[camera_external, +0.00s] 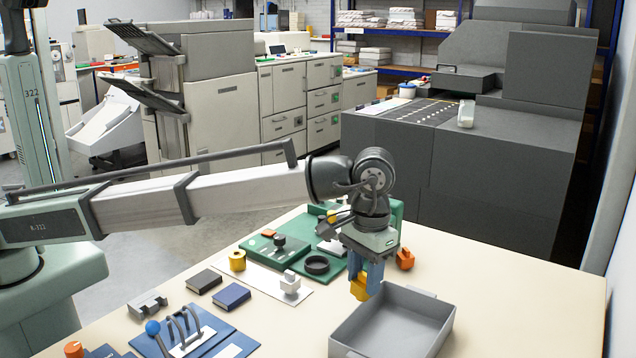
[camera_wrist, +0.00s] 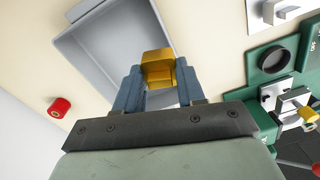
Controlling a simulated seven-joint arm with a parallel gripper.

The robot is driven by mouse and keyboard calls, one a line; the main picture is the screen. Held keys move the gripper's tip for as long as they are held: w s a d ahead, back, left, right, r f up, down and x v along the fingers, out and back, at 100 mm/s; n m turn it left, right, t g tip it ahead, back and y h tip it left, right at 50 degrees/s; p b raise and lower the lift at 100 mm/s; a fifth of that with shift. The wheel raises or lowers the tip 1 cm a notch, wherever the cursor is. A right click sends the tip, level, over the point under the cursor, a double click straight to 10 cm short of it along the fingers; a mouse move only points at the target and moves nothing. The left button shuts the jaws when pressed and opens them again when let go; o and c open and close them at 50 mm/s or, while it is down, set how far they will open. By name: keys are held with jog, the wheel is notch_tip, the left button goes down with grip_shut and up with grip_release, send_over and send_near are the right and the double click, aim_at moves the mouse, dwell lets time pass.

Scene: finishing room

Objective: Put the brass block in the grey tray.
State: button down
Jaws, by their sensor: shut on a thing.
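The brass block (camera_external: 360,288) is a yellow-gold block held between the blue fingers of my gripper (camera_external: 366,272). In the wrist view the block (camera_wrist: 157,58) sits between the two fingertips (camera_wrist: 158,76), and its lower part is partly framed by them. The grey tray (camera_external: 352,325) is an open, empty rectangular box with end lips on the table. In the external view the block is at the tray's far left side, above table height; its exact height is unclear. In the wrist view the tray (camera_wrist: 75,47) lies behind the block, partly hidden by block and fingers.
Left of the tray lie a white block (camera_external: 290,283), a dark blue box (camera_external: 231,296), a yellow roll (camera_external: 237,260) and a black ring (camera_external: 316,265). An orange piece (camera_external: 405,259) stands right of my gripper. The table (camera_external: 530,300) is clear to the tray's right.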

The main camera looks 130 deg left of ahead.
jog(key=w+a+n, duration=0.1)
jog(key=w+a, duration=0.1)
jog(key=w, duration=0.5)
jog(key=n, duration=0.2)
send_over(394, 342)
jog(key=shift+d+f, duration=0.1)
jog(key=shift+f, duration=4.6)
jog(key=shift+f, duration=0.1)
jog(key=c, duration=0.7)
grip_release()
notch_tip(394, 342, up, 12)
jog(key=shift+r, duration=0.15)
